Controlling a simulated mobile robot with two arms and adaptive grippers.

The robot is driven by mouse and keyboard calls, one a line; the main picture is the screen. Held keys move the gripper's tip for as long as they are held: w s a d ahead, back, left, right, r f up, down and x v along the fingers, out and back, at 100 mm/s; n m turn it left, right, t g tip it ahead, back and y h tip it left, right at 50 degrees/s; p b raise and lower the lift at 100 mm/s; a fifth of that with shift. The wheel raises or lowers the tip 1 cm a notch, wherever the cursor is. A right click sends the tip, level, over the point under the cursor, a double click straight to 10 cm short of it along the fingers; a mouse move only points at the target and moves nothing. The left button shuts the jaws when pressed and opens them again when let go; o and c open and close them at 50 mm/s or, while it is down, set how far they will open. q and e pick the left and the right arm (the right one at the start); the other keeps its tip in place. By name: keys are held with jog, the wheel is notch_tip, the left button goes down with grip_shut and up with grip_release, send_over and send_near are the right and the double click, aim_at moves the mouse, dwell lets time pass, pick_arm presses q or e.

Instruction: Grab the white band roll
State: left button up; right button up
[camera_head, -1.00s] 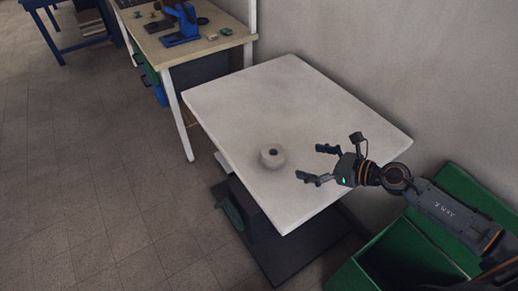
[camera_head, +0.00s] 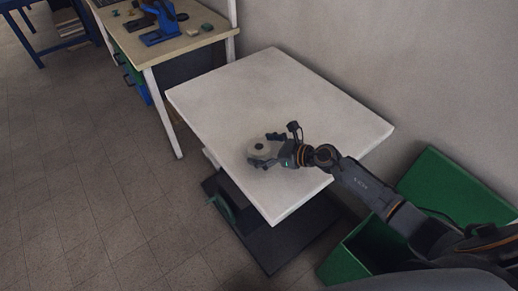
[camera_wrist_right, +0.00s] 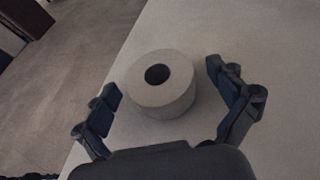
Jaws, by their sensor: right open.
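The white band roll (camera_head: 259,148) stands on the white table (camera_head: 235,98) with its round hole facing up. In the right wrist view the roll (camera_wrist_right: 165,99) sits between the spread fingers, near the table edge. My right gripper (camera_head: 264,149) is open around the roll, reaching in from the right. In the right wrist view a gap shows between each finger of the gripper (camera_wrist_right: 166,96) and the roll. In the head view the fingers partly hide the roll's near side. My left gripper is in neither view.
A green bin (camera_head: 449,187) stands at the right, below my right arm. A workbench (camera_head: 180,45) with a blue tool (camera_head: 165,22) stands behind at the left. The rest of the white tabletop is clear. A wall runs along the table's far right side.

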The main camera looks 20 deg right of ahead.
jog(key=shift+w+a+f, duration=0.2)
jog(key=shift+w+a, duration=0.15)
jog(key=shift+d, duration=0.1)
jog(key=c, duration=1.3)
